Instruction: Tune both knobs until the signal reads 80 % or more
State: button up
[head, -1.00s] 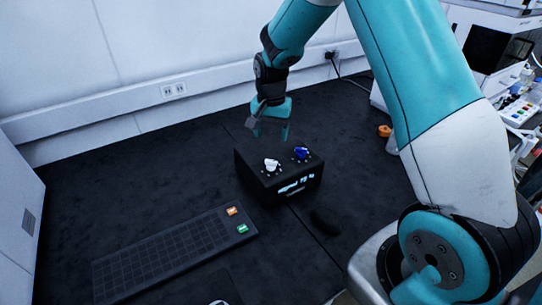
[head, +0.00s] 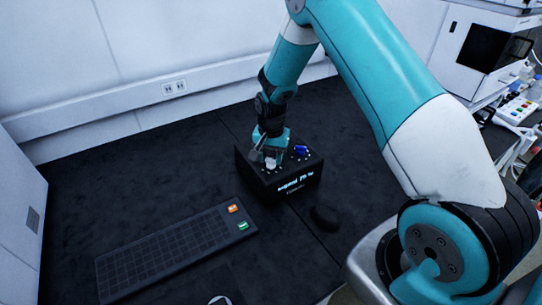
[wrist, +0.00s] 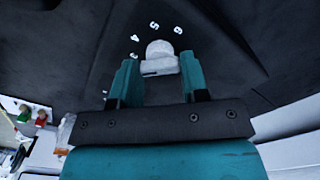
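A black box (head: 250,178) stands on the dark bench with a white knob (head: 270,163) and a blue knob (head: 301,151) on top. Its front display (head: 294,184) shows a signal reading that looks to be in the seventies; the last digit is too blurred to read. My gripper (head: 264,158) is lowered over the white knob, pointing down. In the wrist view the white knob (wrist: 160,55) sits between the two teal fingers (wrist: 160,78), which look apart with little room beside it. Printed numbers ring the knob. The blue knob is outside the wrist view.
A dark keyboard (head: 175,250) with an orange and a green key lies in front left of the box. A black mouse-like object (head: 326,217) lies in front of it. Lab equipment (head: 485,50) stands at the right. A wall with a socket (head: 174,88) is behind.

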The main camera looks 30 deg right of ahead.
jog(key=c, duration=0.4)
jog(key=shift+o, duration=0.2)
jog(key=n+b, duration=0.1)
jog(key=n, duration=0.7)
jog(key=shift+n+b, duration=0.3)
jog(key=shift+b, duration=0.05)
dwell(0.3)
jog(key=o, duration=0.9)
